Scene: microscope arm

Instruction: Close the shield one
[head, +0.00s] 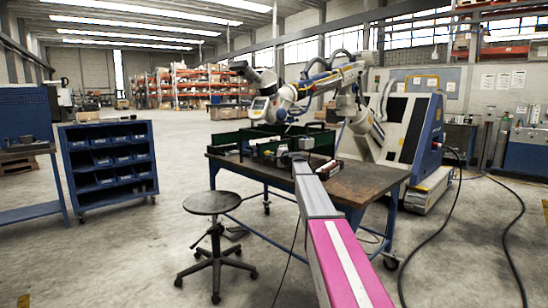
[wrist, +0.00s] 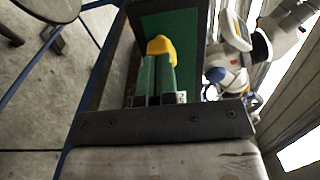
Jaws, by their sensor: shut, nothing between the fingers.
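A low dark-green framed fixture (head: 262,136) with upright panels stands on the workbench. In the wrist view a green panel with a dark border (wrist: 195,50) fills the upper middle; I cannot tell for sure that it is the shield. My gripper (head: 297,153) is over the bench, close to the fixture's near side. In the wrist view my gripper (wrist: 160,47) has its two fingers side by side, shut and empty, pointing at the green panel. A yellow piece shows at the fingertips. I cannot tell whether the fingertips touch the panel.
The workbench (head: 345,184) has free top at its right front. A white and blue microscope arm (head: 327,80) rises behind the fixture; it also shows in the wrist view (wrist: 228,62). A round stool (head: 213,203) stands in front. A blue bin rack (head: 108,163) stands left.

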